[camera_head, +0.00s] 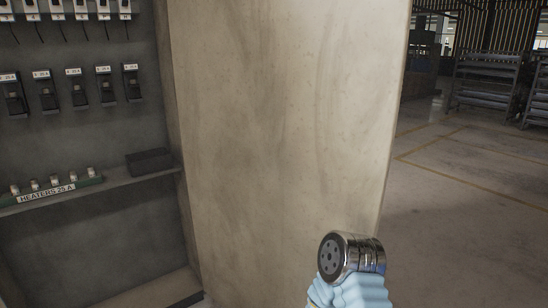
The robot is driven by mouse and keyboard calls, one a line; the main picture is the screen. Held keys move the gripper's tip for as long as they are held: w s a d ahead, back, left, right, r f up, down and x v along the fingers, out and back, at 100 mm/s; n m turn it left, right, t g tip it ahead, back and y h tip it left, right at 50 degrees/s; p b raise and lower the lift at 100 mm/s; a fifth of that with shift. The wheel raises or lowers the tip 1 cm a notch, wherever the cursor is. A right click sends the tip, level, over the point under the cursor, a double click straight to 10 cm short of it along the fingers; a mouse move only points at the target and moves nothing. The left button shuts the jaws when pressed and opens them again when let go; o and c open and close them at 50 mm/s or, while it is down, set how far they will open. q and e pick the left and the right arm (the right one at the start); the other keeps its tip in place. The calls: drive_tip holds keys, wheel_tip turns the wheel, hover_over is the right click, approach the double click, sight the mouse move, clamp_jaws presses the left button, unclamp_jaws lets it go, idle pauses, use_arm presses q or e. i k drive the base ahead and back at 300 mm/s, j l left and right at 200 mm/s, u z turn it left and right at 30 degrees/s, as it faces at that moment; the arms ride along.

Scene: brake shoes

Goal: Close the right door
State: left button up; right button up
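The right door (285,120) is a tall beige, scuffed panel in the middle of the head view. It stands open, swung out from the right side of the cabinet (95,135), and its inner face is toward me. A metal-capped, pale blue part of my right arm shows at the bottom right, in front of the door's lower free edge. I cannot tell whether it touches the door. No fingers of my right gripper show. My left gripper is not in view.
Inside the cabinet are rows of breakers (75,90) and a shelf (110,184) with a label reading HEATERS 25 A and a dark box (149,161). The floor (470,190) right of the door is open. Metal racks (485,82) stand farther back.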

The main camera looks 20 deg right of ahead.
sight(288, 111)
drive_tip(key=k+l+u, duration=0.15)
drive_tip(key=l, duration=0.25)
drive_tip(key=k+l+u, duration=0.2)
drive_tip(key=l, duration=0.2)
drive_tip(key=k+l+u, duration=0.15)
drive_tip(key=l, duration=0.25)
drive_tip(key=k+l+u, duration=0.2)
drive_tip(key=l, duration=0.15)
drive_tip(key=l+u, duration=0.2)
drive_tip(key=l, duration=0.45)
drive_tip(key=l+u, duration=0.2)
drive_tip(key=l, duration=0.4)
drive_tip(key=k+l+u, duration=0.2)
drive_tip(key=l, duration=0.45)
drive_tip(key=l+u, duration=0.2)
drive_tip(key=l, duration=0.4)
